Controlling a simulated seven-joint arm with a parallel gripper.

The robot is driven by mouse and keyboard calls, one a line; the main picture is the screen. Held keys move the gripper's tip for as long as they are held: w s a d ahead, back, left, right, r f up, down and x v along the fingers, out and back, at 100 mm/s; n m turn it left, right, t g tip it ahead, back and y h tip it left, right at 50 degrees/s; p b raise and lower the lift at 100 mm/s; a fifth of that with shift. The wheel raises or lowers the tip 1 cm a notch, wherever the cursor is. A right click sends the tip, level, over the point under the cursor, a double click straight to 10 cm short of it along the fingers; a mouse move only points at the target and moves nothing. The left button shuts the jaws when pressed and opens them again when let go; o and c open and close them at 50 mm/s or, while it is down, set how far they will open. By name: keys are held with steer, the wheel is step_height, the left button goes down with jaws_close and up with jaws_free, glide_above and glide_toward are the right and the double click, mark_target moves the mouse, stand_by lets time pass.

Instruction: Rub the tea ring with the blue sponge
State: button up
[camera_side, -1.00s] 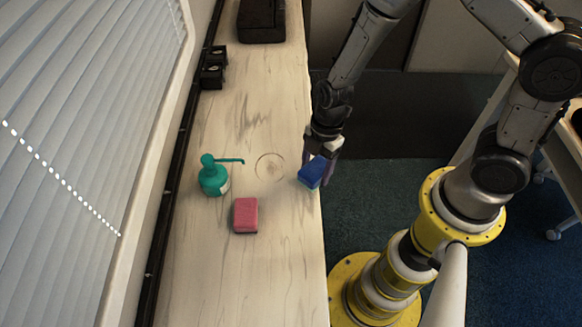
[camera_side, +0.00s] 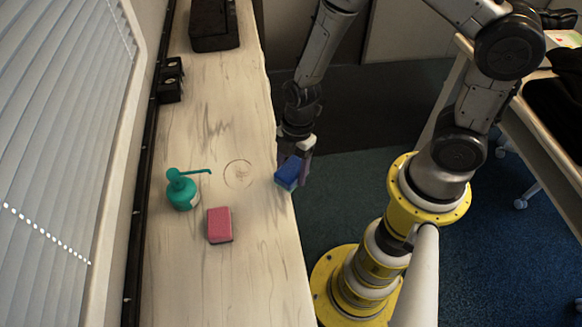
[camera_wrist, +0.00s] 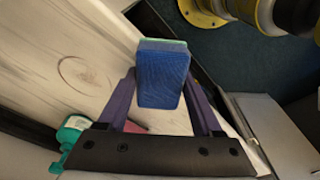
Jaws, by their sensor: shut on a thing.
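The tea ring (camera_side: 239,174) is a thin brown circle on the pale wooden counter, left of my gripper. It also shows in the wrist view (camera_wrist: 84,76). My gripper (camera_side: 294,170) is shut on the blue sponge (camera_side: 288,174), at the counter's right edge. In the wrist view the sponge (camera_wrist: 163,80) sits between the two purple fingers, its lighter green layer at the far end. The side view does not clearly show whether the sponge touches the counter.
A green pump bottle (camera_side: 182,190) stands left of the ring. A pink sponge (camera_side: 219,225) lies in front of the ring. Black boxes (camera_side: 171,82) and a dark case (camera_side: 214,25) are farther back. The counter (camera_side: 225,120) behind the ring is clear.

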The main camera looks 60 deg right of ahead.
steer(key=w+a+r, duration=0.5)
steer(key=w+a, duration=0.2)
steer(key=w, duration=0.4)
glide_above(239, 190)
steer(key=shift+n, duration=0.3)
steer(key=shift+d+f, duration=0.2)
steer(key=shift+f, duration=1.55)
steer(key=shift+d+f, duration=0.2)
steer(key=shift+f, duration=1.5)
steer(key=shift+w+d+f, duration=0.1)
steer(key=shift+w+f, duration=0.05)
steer(key=shift+f, duration=0.8)
steer(key=shift+w+d, duration=0.55)
steer(key=shift+w, duration=0.05)
steer(key=shift+c, duration=0.6)
steer(key=shift+w+d, duration=2.2)
steer(key=shift+d, duration=0.05)
steer(key=shift+s+a, duration=3)
steer(key=shift+w+d, duration=3)
steer(key=shift+w, duration=0.1)
steer(key=shift+s+a, duration=3)
step_height(239, 190, up, 8)
steer(key=shift+w, duration=0.1)
